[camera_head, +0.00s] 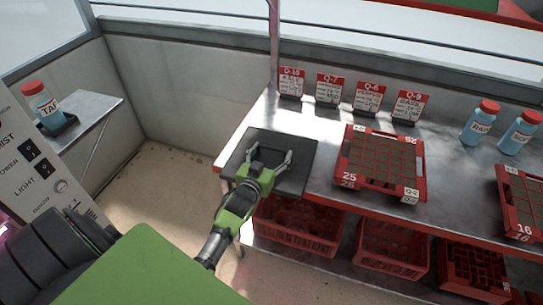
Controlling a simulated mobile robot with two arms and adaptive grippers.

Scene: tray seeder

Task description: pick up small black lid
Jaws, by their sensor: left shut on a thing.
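My left gripper (269,155) is over a flat black square surface (302,164) at the left end of the metal table. Its two fingers stand apart, shut on a dark thing between them, which I take to be the small black lid (268,158). The lid is dark on dark, so its outline is hard to make out, and I cannot tell whether it touches the surface below. My right gripper is not in view.
A red-rimmed seed tray (421,170) stands right of the black surface, with another tray (504,200) at the far right. Sign cards (329,90) line the back. Blue bottles (476,128) stand back right. Red crates (300,240) fill the lower shelf.

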